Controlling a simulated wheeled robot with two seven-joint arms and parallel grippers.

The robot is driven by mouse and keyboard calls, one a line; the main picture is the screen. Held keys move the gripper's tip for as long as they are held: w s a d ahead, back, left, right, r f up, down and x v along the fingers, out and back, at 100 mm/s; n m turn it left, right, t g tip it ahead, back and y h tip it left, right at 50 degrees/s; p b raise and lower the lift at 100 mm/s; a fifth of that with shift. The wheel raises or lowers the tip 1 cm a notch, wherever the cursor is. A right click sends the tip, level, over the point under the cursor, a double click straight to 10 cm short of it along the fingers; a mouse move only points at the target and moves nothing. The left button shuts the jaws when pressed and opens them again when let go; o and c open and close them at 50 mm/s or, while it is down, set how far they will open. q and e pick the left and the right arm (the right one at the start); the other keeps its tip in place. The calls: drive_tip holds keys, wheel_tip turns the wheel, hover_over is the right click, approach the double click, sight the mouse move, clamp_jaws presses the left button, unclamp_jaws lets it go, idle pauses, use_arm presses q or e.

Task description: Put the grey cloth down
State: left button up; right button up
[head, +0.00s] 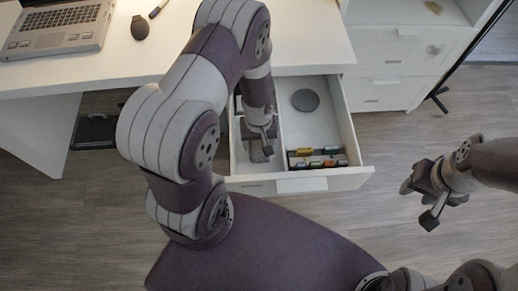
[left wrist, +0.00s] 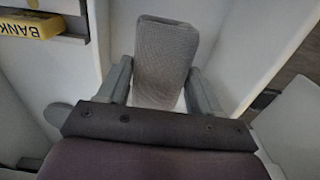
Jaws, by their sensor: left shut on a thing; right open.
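The grey cloth (left wrist: 163,62) shows in the left wrist view as a folded, textured grey block. My left gripper (left wrist: 160,85) is shut on it, with one finger on each side. In the head view my left gripper (head: 262,148) reaches down into the left part of the open white drawer (head: 325,183), and the grey cloth (head: 258,155) shows partly below it. I cannot tell whether the cloth touches the drawer floor. My right gripper (head: 430,203) is open and empty, over the floor to the right of the drawer.
The drawer's right part holds a dark round disc (head: 306,100) and several small coloured boxes (head: 317,158). A laptop (head: 58,28) and a dark mouse-like object (head: 140,27) are on the white desk (head: 110,62).

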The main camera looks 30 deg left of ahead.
use_arm(q)
drive_tip(key=shift+f+b, duration=0.35)
drive_tip(key=shift+f, duration=1.25)
drive_tip(key=shift+f, duration=0.2)
drive_tip(key=o, duration=1)
wheel_tip(320, 180, up, 10)
drive_tip(key=p, duration=0.3)
drive_tip(key=shift+r, duration=0.25)
wheel_tip(320, 180, up, 4)
drive_tip(key=r+m, duration=0.1)
wheel_tip(320, 180, up, 10)
drive_tip(key=m+t, duration=0.1)
drive_tip(key=m, duration=0.5)
hover_over(258, 143)
drive_tip(key=s+d, duration=0.3)
drive_tip(key=s, duration=0.1)
drive_tip(key=shift+s+a+f+p, duration=0.1)
drive_tip(key=shift+a+p, duration=0.15)
drive_tip(key=shift+p, duration=0.05)
